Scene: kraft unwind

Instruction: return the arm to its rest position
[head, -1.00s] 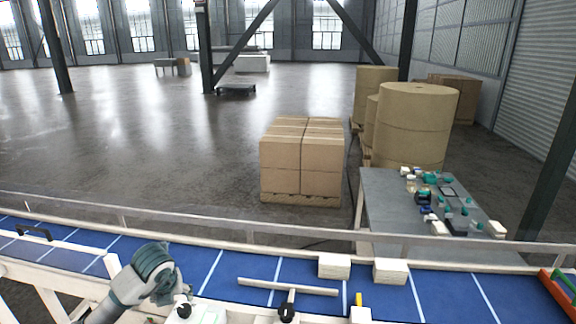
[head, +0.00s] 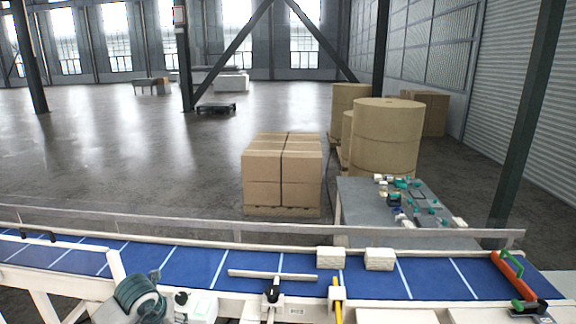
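My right arm and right gripper are not in view. The blue conveyor belt (head: 210,262) with white cross lines runs across the lower picture.
On the conveyor are a pale T-shaped bar (head: 272,275) and two pale blocks (head: 330,258). A yellow rod (head: 337,305) stands at the near edge; an orange bar (head: 507,268) lies right. Beyond are a grey table (head: 365,205), stacked cartons (head: 283,175) and paper rolls (head: 387,135).

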